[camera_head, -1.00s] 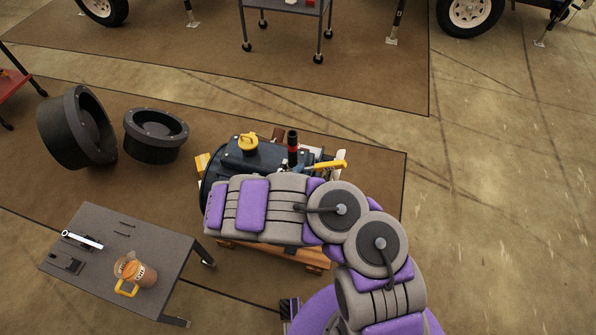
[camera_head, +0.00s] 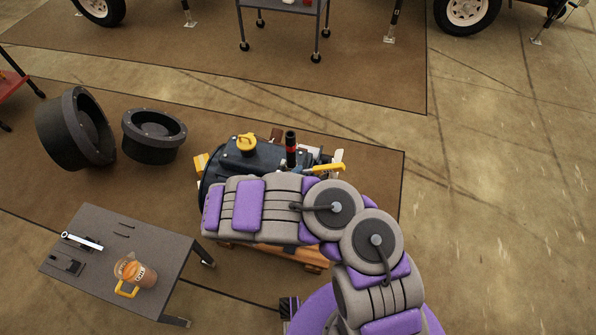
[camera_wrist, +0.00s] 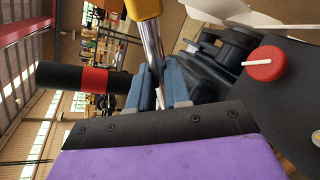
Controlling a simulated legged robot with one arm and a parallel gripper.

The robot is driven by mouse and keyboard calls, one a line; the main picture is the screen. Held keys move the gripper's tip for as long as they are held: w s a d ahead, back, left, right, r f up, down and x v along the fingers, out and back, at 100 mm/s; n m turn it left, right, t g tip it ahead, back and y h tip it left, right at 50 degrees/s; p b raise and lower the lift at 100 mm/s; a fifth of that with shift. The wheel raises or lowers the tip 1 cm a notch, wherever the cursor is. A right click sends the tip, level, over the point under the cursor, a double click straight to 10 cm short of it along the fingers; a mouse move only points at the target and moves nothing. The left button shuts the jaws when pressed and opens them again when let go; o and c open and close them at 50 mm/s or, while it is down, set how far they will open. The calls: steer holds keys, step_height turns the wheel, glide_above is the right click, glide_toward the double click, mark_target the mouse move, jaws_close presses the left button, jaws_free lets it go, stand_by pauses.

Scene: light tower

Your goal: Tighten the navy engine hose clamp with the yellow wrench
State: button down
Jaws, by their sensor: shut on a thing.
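The navy engine (camera_head: 262,158) sits on a wooden stand, partly hidden behind my arm. A black upright hose or pipe (camera_head: 291,138) with a red band rises from it; it also shows in the wrist view (camera_wrist: 60,77), left of my gripper. The yellow wrench (camera_head: 328,167) has its yellow handle over the engine's right side. In the wrist view, its metal shaft (camera_wrist: 152,45) runs down between the blue-grey fingers of my gripper (camera_wrist: 160,88), which is shut on it. The wrench's working end is hidden, and I cannot make out the clamp for certain.
Two black round housings (camera_head: 155,136) stand left of the engine. A red knob (camera_wrist: 265,63) is right of my gripper. Floor at right is clear.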

steer(key=s+p, duration=0.1)
steer(key=s+a+p, duration=0.1)
steer(key=s, duration=0.1)
steer(key=s+p, duration=0.1)
steer(key=shift+s+a, duration=0.25)
steer(key=shift+a, duration=0.1)
stand_by(0.8)
